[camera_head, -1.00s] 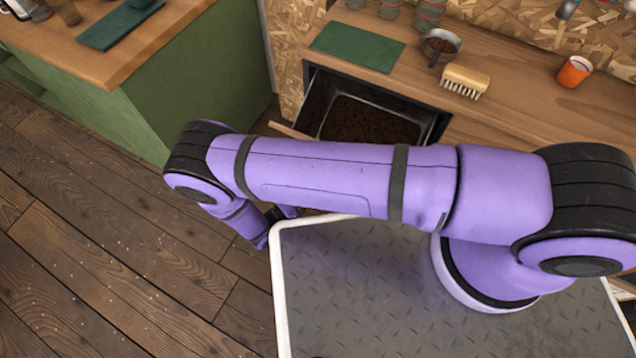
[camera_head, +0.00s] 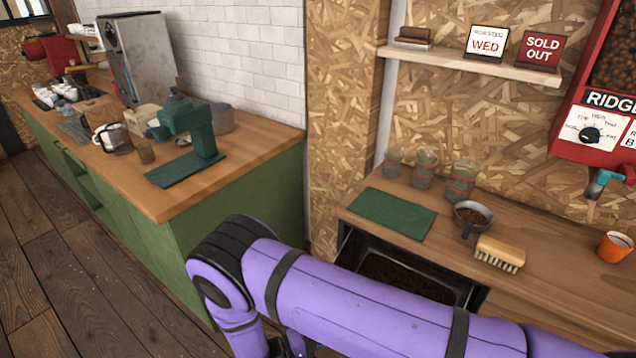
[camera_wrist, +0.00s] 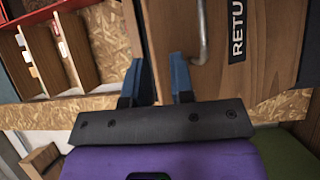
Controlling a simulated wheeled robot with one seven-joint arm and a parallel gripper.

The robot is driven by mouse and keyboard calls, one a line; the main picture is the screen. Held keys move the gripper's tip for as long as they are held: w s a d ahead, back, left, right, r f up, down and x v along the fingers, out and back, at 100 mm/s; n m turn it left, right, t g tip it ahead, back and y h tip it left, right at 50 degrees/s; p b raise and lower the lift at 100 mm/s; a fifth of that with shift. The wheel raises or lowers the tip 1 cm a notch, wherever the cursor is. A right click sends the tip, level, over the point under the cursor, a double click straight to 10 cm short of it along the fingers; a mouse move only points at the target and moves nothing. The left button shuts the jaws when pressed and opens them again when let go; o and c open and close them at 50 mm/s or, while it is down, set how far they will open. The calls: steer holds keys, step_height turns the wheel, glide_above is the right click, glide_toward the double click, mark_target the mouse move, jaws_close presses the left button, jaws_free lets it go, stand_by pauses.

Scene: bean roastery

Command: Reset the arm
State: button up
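My purple arm (camera_head: 350,305) crosses the bottom of the head view, in front of the right counter. My gripper (camera_wrist: 157,80) shows in the wrist view with its two blue fingers apart and nothing between them. Beyond the fingers is a wooden front with a metal handle (camera_wrist: 202,32) and a black label reading "RETU" (camera_wrist: 237,30). The fingertips overlap this front in the picture; I cannot tell how far away it is. In the head view the gripper itself is hidden or cut off at the bottom edge.
An open drawer (camera_head: 470,294) of dark grounds juts out beside my arm. The right counter holds a green mat (camera_head: 392,213), a scoop (camera_head: 472,215), a brush (camera_head: 499,253) and an orange cup (camera_head: 614,246). A green counter (camera_head: 240,210) stands left. The floor (camera_head: 110,295) shows free room.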

steer(key=w+d+r+m+g+y, duration=0.15)
steer(key=w+r+g, duration=0.25)
steer(key=r, duration=0.6)
steer(key=w+d+r+m+g+y, duration=0.1)
steer(key=w+r+g+y, duration=0.15)
steer(key=r, duration=0.75)
steer(key=w+d+r+m+g+y, duration=0.1)
steer(key=d+r+y, duration=0.2)
steer(key=d+r, duration=0.35)
steer(key=w+d+r+g+y, duration=0.1)
steer(key=d+r+g+y, duration=0.15)
steer(key=r, duration=0.75)
steer(key=s+d+r+t+y, duration=0.2)
steer(key=s+d+r, duration=0.25)
steer(key=r, duration=0.25)
steer(key=s+d+r+t+y, duration=0.1)
steer(key=s+d+r+y, duration=0.2)
steer(key=d+r, duration=0.35)
steer(key=s+d+r+t+y, duration=0.1)
steer(key=s+d+r+t, duration=0.2)
steer(key=s, duration=0.3)
steer(key=s+d+r+t+y, duration=0.1)
steer(key=s+d+r+t, duration=0.1)
steer(key=s, duration=0.5)
steer(key=shift+s+d+r+t+y, duration=0.35)
steer(key=shift+d+r+t, duration=0.1)
steer(key=shift+r, duration=0.45)
